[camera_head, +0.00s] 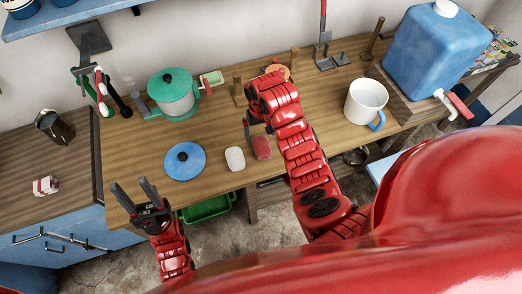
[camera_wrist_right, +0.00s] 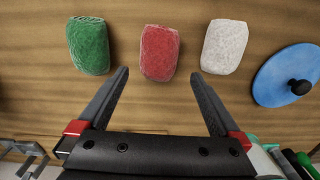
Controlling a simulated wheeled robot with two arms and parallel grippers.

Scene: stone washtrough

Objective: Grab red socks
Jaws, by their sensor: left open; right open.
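The red socks (camera_head: 262,147) are a rounded bundle lying on the wooden table, just beside my right gripper in the head view. In the right wrist view the red socks (camera_wrist_right: 159,52) sit centred, between and slightly beyond the fingertips of my open, empty right gripper (camera_wrist_right: 160,74). Its fingers do not visibly touch them. In the head view my right gripper (camera_head: 247,127) is partly hidden by its own arm. My left gripper (camera_head: 131,190) is open and empty near the table's front left corner, well away from the socks.
A white bundle (camera_wrist_right: 224,47) and a green bundle (camera_wrist_right: 88,46) flank the red one. A blue lid (camera_head: 185,161), a green-lidded pot (camera_head: 174,100), a white mug (camera_head: 364,102) and a large blue canister (camera_head: 432,50) stand around. Bare table lies left of the lid.

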